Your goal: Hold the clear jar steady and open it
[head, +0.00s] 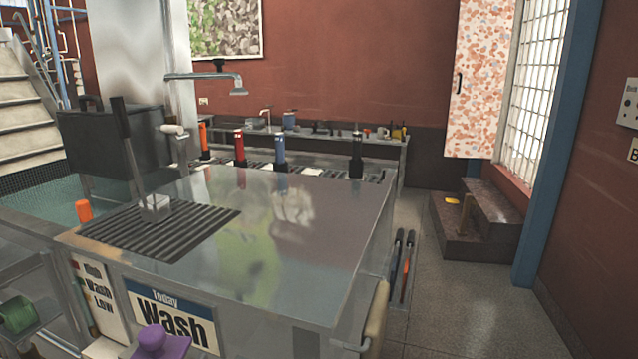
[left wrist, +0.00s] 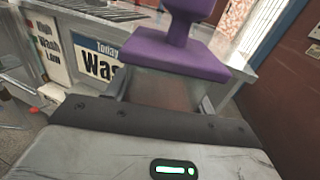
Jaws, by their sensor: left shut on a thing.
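The clear jar (left wrist: 162,91) is between the fingers of my left gripper (left wrist: 165,98) in the left wrist view, and the gripper is shut on it. Its purple square lid (left wrist: 175,58) with a raised knob sits on top of the jar. In the head view the purple lid (head: 153,342) shows at the bottom edge, in front of the metal counter. The jar body and most of my left gripper are cut off there. My right gripper is not in either view.
A metal counter (head: 300,235) with a bare, shiny top stands ahead. A dark slatted grate (head: 190,232) and an upright black-handled tool (head: 125,145) are at its left. A "Wash" sign (head: 172,318) is on its front. Open floor (head: 465,300) lies to the right.

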